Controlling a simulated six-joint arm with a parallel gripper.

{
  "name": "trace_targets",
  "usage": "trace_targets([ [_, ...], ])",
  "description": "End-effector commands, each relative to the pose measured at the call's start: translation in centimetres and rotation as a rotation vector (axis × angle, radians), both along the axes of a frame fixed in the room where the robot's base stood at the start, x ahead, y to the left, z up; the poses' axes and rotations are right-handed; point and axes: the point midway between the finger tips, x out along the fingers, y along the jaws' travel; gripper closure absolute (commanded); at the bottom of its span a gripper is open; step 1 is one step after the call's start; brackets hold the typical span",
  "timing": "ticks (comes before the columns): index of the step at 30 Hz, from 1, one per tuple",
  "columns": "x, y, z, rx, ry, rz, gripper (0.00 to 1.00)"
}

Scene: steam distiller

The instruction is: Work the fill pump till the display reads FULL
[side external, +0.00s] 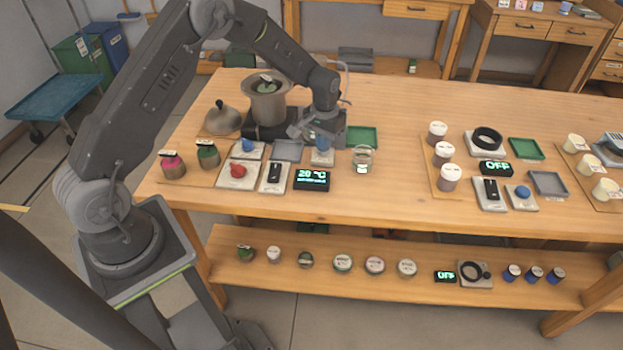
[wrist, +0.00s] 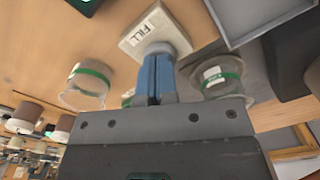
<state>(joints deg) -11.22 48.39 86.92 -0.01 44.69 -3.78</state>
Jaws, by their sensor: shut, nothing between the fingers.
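The fill pump is a pale square plate marked FILL (wrist: 138,32), seen at the top of the wrist view. In the side view its plate (side external: 321,159) sits at the front right of the dark distiller base, with blue showing above it. My gripper (wrist: 157,55) is shut and empty, its blue fingers pointing down at the middle of the plate. The fingers hide the pump's top, so I cannot tell whether they touch it. In the side view my gripper (side external: 317,134) is right above the pump. The display (side external: 312,179) reads 20 °C, with a smaller line too small to read.
A glass beaker (side external: 362,159) with a green band stands close right of the pump, and a green tray (side external: 362,137) lies behind it. A grey tray (side external: 288,150) lies to the left. A steel pot (side external: 268,100) stands behind.

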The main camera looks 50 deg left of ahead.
Motion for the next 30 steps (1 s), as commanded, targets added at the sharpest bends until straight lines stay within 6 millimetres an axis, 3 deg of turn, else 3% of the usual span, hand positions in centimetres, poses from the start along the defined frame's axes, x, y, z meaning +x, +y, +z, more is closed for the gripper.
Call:
trace_targets([
  [18,0.0,0.0,4.6,0.001,-0.002,0.0,1.0],
  [30,0.0,0.0,5.4,0.0,0.0,0.0,1.0],
])
